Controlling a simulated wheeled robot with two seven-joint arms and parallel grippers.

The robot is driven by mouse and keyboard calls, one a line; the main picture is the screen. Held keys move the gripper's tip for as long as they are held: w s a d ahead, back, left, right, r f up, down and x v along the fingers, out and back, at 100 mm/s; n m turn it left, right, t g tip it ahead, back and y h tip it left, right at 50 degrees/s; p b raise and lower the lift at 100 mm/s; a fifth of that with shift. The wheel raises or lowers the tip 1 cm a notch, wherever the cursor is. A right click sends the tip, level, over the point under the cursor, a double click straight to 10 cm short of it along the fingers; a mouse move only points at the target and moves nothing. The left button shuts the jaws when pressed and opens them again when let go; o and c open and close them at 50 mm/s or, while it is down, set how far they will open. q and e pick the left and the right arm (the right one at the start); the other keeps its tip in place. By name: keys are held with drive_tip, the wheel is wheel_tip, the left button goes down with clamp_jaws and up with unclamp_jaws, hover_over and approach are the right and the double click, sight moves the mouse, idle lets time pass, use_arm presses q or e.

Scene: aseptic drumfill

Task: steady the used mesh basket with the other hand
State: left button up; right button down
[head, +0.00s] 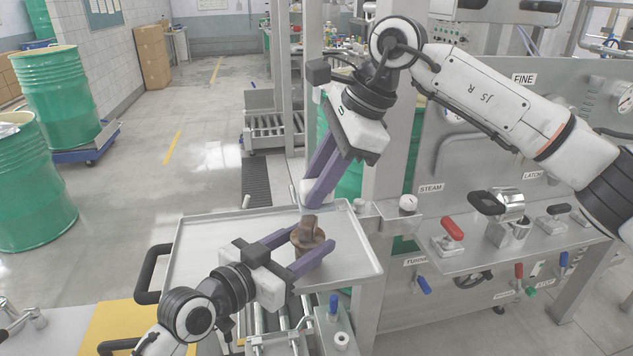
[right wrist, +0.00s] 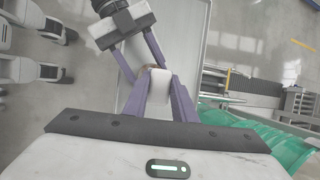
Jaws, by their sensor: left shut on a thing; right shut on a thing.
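The used mesh basket (head: 308,236) is a small brown, stained piece with a wider rim and a narrower neck, held upright above the tray. My left gripper (head: 306,247) comes in from the lower left, with its purple fingers shut on either side of the basket's body. My right gripper (head: 309,197) reaches down from above and is shut on a pale piece (right wrist: 159,83) directly above the basket's neck. I cannot tell whether this piece is part of the basket. In the right wrist view the basket is mostly hidden behind it.
A grey metal tray (head: 205,240) lies below the grippers, mostly bare. Green drums (head: 62,88) stand at the left. A metal post (head: 385,150) rises behind the right arm.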

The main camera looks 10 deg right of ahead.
drive_tip(key=r+m, duration=0.5)
drive_tip(key=w+r+m+h, duration=0.1)
drive_tip(key=r+m, duration=0.2)
drive_tip(key=shift+d+t, duration=0.4)
drive_tip(key=shift+d+r+m, duration=0.1)
drive_tip(key=shift+r+m, duration=0.35)
drive_tip(key=shift+m, duration=0.25)
drive_tip(key=shift+f, duration=2.4)
